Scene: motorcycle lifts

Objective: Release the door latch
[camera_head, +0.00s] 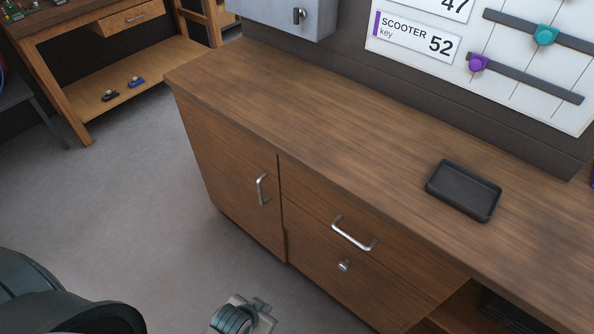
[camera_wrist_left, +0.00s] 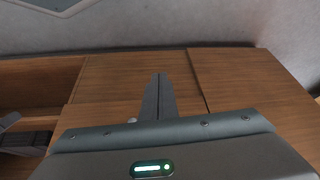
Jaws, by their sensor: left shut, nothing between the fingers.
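A wooden cabinet front has a left door (camera_head: 232,185) with a vertical silver handle (camera_head: 262,189). Right of it are a drawer with a silver bar handle (camera_head: 353,234) and a lower panel with a small round metal knob (camera_head: 343,265). A grey wall box (camera_head: 285,12) at the top edge carries a small dark latch (camera_head: 299,15). I cannot tell which fitting is the door latch. My left gripper (camera_wrist_left: 158,95) is shut and empty, its fingers toward wooden panels; a small pale knob (camera_wrist_left: 132,120) shows beside them. In the head view it is low, apart from the cabinet, fingertips unclear.
A black tray (camera_head: 463,190) lies on the wooden worktop (camera_head: 300,110). A white key board (camera_head: 420,38) with sliders is on the wall. An open shelf (camera_head: 470,307) is at lower right. The grey floor (camera_head: 120,190) left of the cabinet is clear.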

